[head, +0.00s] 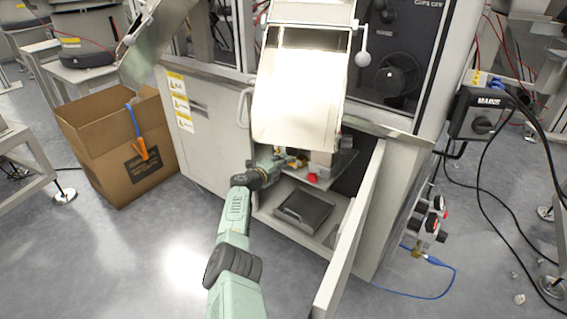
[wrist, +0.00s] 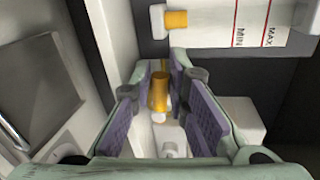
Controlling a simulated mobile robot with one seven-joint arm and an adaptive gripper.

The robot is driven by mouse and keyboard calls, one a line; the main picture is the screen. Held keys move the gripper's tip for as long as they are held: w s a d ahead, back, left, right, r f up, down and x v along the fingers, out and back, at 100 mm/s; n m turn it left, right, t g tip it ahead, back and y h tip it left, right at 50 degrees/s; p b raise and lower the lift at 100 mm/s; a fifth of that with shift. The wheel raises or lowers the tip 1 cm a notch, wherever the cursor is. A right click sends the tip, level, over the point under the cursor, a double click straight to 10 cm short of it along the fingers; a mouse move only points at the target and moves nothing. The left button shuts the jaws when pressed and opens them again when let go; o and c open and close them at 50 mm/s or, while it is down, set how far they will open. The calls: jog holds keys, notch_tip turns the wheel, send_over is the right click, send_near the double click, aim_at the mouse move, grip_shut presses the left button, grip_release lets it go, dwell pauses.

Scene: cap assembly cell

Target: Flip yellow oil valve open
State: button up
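The yellow oil valve (wrist: 160,92) shows in the wrist view as a short yellow cylinder in the gap between my finger pads. My gripper (wrist: 160,78) is open, with its purple pads on both sides of the valve. Gaps show beside the valve, so the pads do not look closed on it. In the head view my gripper (head: 279,163) reaches into the open lower cabinet, and a small yellow part (head: 293,163) shows at its tip. The valve's handle position cannot be told.
A white container marked MIN and MAX (wrist: 245,22), with a yellow fitting (wrist: 177,20), lies just beyond my fingers. The open cabinet door (head: 350,235) stands to the right. A dark tray (head: 303,207) lies on the cabinet floor. A red part (head: 312,177) is close by.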

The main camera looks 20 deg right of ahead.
jog(key=o, duration=0.3)
jog(key=shift+o, duration=0.2)
jog(key=shift+f, duration=0.1)
jog(key=shift+s, duration=0.1)
jog(key=v, duration=0.8)
jog(key=shift+r, duration=0.2)
jog(key=shift+c, duration=0.4)
